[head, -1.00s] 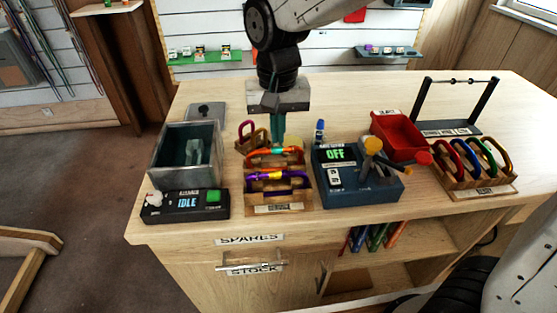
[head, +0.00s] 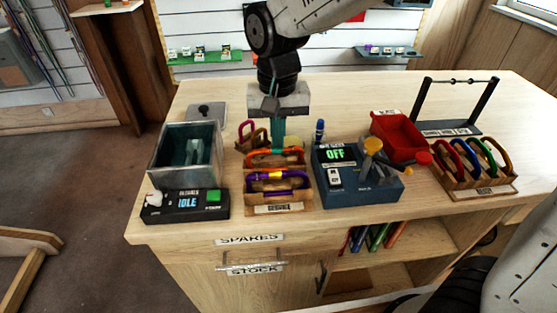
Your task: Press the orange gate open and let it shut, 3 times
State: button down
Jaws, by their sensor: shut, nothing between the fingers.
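My gripper (head: 278,147) points straight down over the wooden carabiner rack (head: 281,209) at the table's middle, its teal fingers shut and empty. The fingertips are at the orange carabiner (head: 258,155), which lies across the rack behind a purple carabiner with a yellow section (head: 295,181). The fingers hide part of the orange carabiner's middle. I cannot tell whether they touch it, or whether its gate is open or shut.
Left are a grey metal bin (head: 160,163) and a black box reading IDLE (head: 186,204). Right are a blue device reading OFF (head: 345,188), a red tray (head: 399,137) and a rack of coloured carabiners (head: 484,183). The table behind my gripper is mostly clear.

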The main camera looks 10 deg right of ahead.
jog(key=shift+f, duration=0.9)
jog(key=shift+r, duration=3.55)
jog(key=s+d+t, duration=0.1)
jog(key=s+d, duration=1.8)
jog(key=d, duration=0.1)
jog(key=shift+s+r, duration=0.25)
jog(key=shift+r, duration=0.15)
